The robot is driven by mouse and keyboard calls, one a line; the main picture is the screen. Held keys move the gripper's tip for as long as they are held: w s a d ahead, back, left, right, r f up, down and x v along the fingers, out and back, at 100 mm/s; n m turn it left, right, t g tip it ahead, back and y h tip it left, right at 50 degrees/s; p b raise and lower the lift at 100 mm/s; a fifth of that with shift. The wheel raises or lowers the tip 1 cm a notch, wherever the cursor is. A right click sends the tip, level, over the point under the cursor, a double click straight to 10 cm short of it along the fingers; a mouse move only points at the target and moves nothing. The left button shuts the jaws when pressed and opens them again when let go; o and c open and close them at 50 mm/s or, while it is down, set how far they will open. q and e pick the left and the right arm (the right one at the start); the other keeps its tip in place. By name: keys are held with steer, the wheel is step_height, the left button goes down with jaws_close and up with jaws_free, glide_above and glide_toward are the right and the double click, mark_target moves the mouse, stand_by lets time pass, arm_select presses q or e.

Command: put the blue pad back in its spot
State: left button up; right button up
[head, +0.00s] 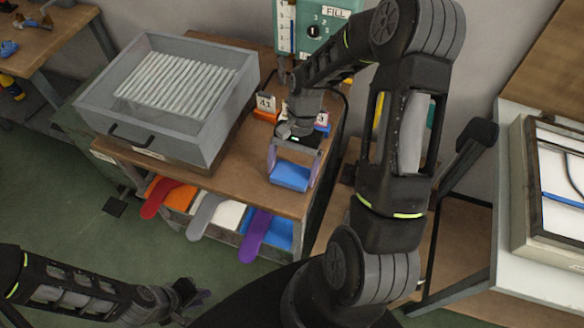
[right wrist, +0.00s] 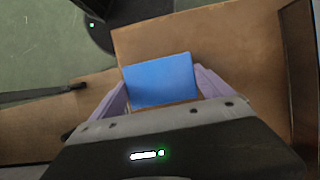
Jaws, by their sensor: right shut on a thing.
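The blue pad (head: 290,175) is a flat blue block at the right end of the wooden bench top. My right gripper (head: 292,180) is shut on it from above, with a light purple finger on each side. The right wrist view shows the pad (right wrist: 160,79) between the two purple fingers (right wrist: 161,92), over brown wood. I cannot tell whether the pad touches the wood. My left gripper (head: 188,294) is low at the bottom left, away from the bench; its fingers are too dark and small to read. Which spot belongs to the pad is not clear from these frames.
A grey tray (head: 130,128) with white ribbed rods stands on the bench (head: 245,190). Small numbered cards (head: 265,103) stand behind the pad. Red, grey and purple tongues (head: 256,236) stick out below the bench top. A green FILL machine (head: 318,50) stands behind; a white table (head: 540,235) is at right.

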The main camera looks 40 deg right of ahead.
steer(key=shift+f, duration=0.1)
steer(key=o, duration=1.5)
steer(key=shift+d+r, duration=0.1)
steer(key=shift+r, duration=0.2)
steer(key=b+v, duration=0.2)
steer(key=v, duration=0.9)
steer(key=shift+w+d+r, duration=0.1)
steer(key=shift+r, duration=0.25)
